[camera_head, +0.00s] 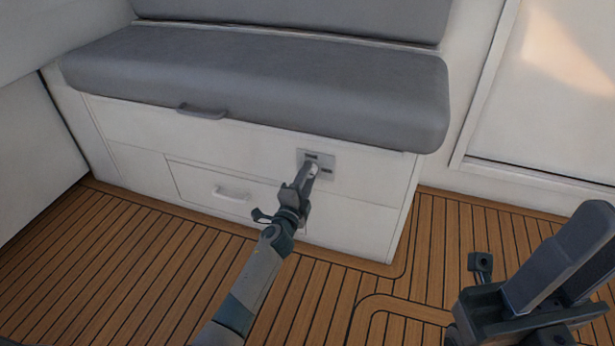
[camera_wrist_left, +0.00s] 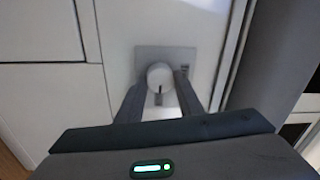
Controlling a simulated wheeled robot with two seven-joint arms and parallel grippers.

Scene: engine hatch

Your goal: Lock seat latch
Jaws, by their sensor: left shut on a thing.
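The seat latch is a small grey plate (camera_head: 325,161) on the white front of the seat base, below the cushion's right part. In the left wrist view the plate (camera_wrist_left: 180,56) carries a round pale knob (camera_wrist_left: 159,74) with a dark slot pointing down. My left gripper (camera_head: 309,173) is at the latch. In its wrist view the two fingers (camera_wrist_left: 160,88) stand on either side of the knob, shut on it. The fingers hide part of the plate. My right gripper (camera_head: 550,270) is at the lower right, away from the seat; its jaw gap is unclear.
A grey seat cushion (camera_head: 260,85) overhangs the base. A grey handle (camera_head: 201,111) sits under its front edge. A drawer with a white handle (camera_head: 231,194) is left of the latch. The slatted wooden floor (camera_head: 130,255) is clear.

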